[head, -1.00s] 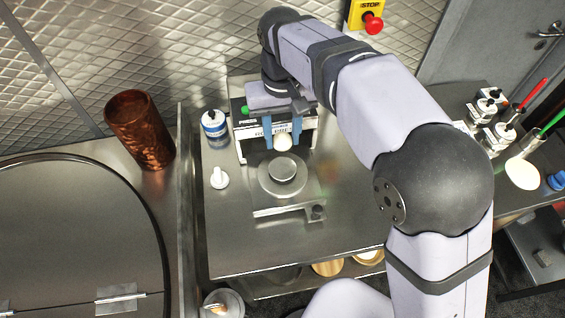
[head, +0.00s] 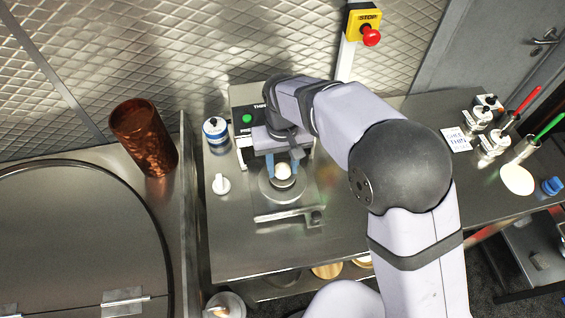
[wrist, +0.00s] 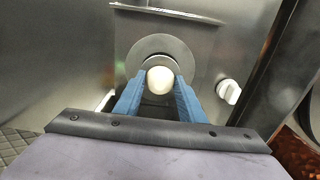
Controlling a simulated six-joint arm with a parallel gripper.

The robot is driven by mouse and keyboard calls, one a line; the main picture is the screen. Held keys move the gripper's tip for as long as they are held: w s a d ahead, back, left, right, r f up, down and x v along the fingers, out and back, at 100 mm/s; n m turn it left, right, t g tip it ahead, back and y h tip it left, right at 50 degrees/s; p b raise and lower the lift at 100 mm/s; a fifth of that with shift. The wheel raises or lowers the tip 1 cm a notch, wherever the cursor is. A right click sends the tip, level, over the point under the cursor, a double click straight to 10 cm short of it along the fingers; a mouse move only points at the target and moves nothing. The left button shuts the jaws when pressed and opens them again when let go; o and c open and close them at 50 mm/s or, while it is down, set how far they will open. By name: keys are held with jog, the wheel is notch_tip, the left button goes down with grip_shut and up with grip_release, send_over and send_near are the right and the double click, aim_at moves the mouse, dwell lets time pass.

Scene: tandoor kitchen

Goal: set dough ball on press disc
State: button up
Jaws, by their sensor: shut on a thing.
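The pale dough ball (head: 283,171) is between the blue fingers of my gripper (head: 284,168), which is shut on it. The press disc (head: 283,185) is a round metal disc on a wider round plate, and the ball appears over it in the head view. In the wrist view the dough ball (wrist: 160,80) sits between the fingertips of my gripper (wrist: 160,84), with the disc (wrist: 152,63) behind it. I cannot tell whether the ball touches the disc.
The press housing (head: 246,118) with a green button stands behind. A blue-and-white container (head: 215,132) and a white knob-like piece (head: 221,184) are to the left. A copper vessel (head: 145,137) stands further left. The counter right of the press (head: 345,205) is clear.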

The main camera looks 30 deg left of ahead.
aim_at(283, 173)
jog(key=shift+f, duration=0.15)
jog(key=shift+f, duration=0.15)
jog(key=o, duration=0.7)
jog(key=shift+c, duration=0.2)
notch_tip(283, 173, up, 12)
jog(key=b, duration=0.2)
jog(key=shift+r+b, duration=0.25)
jog(key=shift+b, duration=0.05)
